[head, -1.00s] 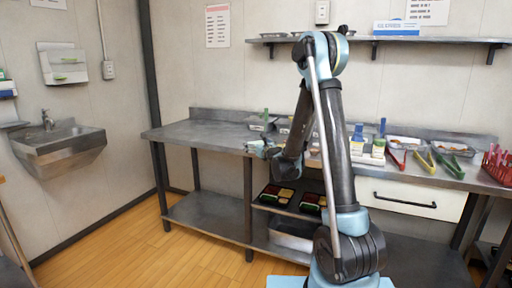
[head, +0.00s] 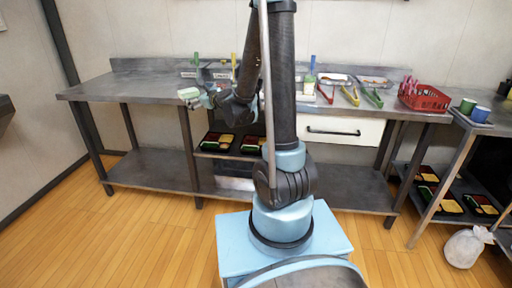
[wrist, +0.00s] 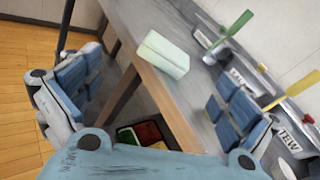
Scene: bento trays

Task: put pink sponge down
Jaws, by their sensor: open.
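No pink sponge shows in these views. A pale green, sponge-like block (wrist: 163,55) lies at the front edge of the steel counter (wrist: 185,105) in the wrist view, partly across the edge line. Whether it rests fully on the top I cannot tell. It also shows small in the head view (head: 188,93), by my gripper (head: 208,98). My gripper (wrist: 155,100) is open in the wrist view, with its blue-padded fingers wide apart. The block is beyond the fingers, apart from both pads.
Tubs with a green-handled (wrist: 240,22) and a yellow-handled utensil (wrist: 292,90) stand along the counter's back. Coloured tongs (head: 350,95) and a red basket (head: 424,98) are to the right. Bento trays (head: 217,142) sit on the lower shelf. The counter's left end is clear.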

